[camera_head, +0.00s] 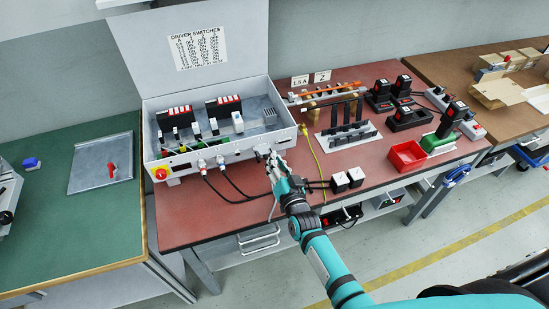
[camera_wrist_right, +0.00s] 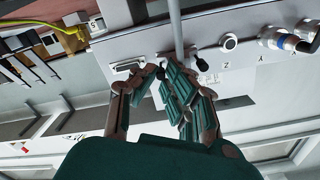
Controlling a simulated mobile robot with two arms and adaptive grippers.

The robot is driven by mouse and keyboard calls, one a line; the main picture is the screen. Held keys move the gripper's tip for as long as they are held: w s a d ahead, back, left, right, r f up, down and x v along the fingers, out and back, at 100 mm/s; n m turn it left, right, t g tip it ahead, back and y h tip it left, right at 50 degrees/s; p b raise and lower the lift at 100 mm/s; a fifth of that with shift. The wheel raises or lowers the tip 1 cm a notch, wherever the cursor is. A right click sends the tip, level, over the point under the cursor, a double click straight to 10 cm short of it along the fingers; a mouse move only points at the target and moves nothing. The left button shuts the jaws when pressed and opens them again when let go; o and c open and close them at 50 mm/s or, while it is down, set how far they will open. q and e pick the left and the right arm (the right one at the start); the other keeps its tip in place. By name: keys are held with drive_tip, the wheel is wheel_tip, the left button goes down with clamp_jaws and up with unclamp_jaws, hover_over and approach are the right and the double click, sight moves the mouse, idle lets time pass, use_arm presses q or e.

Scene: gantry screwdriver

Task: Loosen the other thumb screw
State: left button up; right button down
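My right gripper (camera_head: 273,162) is at the front right corner of the open grey control box (camera_head: 292,130). In the right wrist view its fingertips (camera_wrist_right: 160,72) are close together at the box's panel (camera_wrist_right: 190,42). A pale, slot-shaped connector (camera_wrist_right: 129,66) sits on the panel just left of the tips. A small dark knob-like part, perhaps a thumb screw, shows between the tips, but I cannot tell whether they grip it. Another dark knob (camera_wrist_right: 201,66) shows right of the fingers. My left gripper is not in view.
Round plugs (camera_wrist_right: 280,40) with cables stand on the panel near the letters Y and Z. The bench's front left is clear.

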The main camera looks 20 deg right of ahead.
drive_tip(key=n+p, duration=0.1)
drive_tip(key=n, duration=1.4)
drive_tip(key=shift+a+n, duration=0.1)
drive_tip(key=shift+n, duration=0.2)
drive_tip(key=c, duration=1.6)
unclamp_jaws()
